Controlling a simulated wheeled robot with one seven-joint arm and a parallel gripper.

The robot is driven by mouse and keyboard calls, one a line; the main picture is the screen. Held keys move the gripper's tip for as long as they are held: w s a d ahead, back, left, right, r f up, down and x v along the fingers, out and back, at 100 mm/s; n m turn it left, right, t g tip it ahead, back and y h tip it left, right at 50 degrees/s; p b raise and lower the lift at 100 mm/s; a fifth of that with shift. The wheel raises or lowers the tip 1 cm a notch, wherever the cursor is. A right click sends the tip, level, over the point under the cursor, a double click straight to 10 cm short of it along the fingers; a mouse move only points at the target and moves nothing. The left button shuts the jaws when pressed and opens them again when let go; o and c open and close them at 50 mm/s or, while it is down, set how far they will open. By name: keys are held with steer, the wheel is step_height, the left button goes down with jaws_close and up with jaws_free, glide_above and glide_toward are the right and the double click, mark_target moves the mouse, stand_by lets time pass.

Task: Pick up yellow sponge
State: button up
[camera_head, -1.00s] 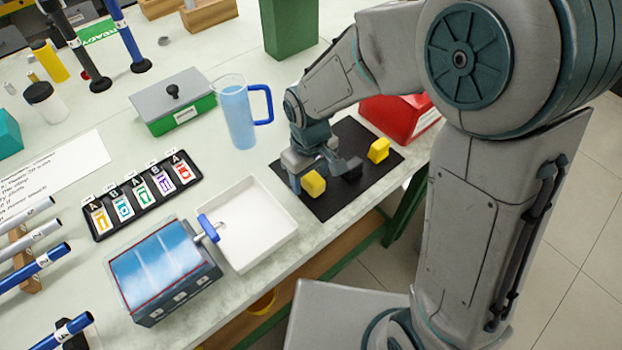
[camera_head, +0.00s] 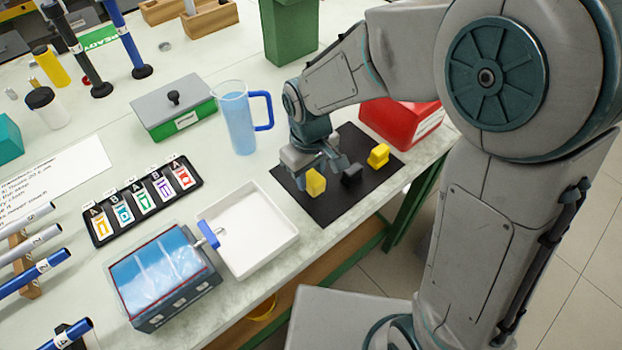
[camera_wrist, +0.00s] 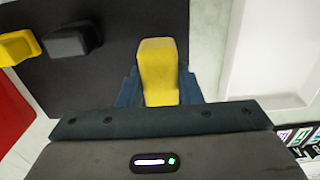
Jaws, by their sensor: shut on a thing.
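A yellow sponge (camera_head: 316,183) stands at the left part of the black mat (camera_head: 335,209). My gripper (camera_head: 320,170) is over it, pointing down, with its fingers closed on the sponge. In the wrist view the sponge (camera_wrist: 158,68) sits between the two dark blue fingers of my gripper (camera_wrist: 158,88). I cannot tell whether the sponge touches the mat. A second yellow piece (camera_head: 378,155) lies at the right of the mat, with a dark grey block (camera_head: 352,174) between the two.
A white tray (camera_head: 250,230) lies left of the mat. A blue-filled jug (camera_head: 238,118) stands behind it, and a red box (camera_head: 403,122) is at the mat's back right. The bench's front edge runs close to the mat.

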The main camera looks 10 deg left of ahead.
steer(key=s+d+r, duration=0.7)
steer(key=d+r, duration=0.1)
steer(key=shift+s+d+r, duration=0.2)
steer(key=shift+s+d, duration=0.2)
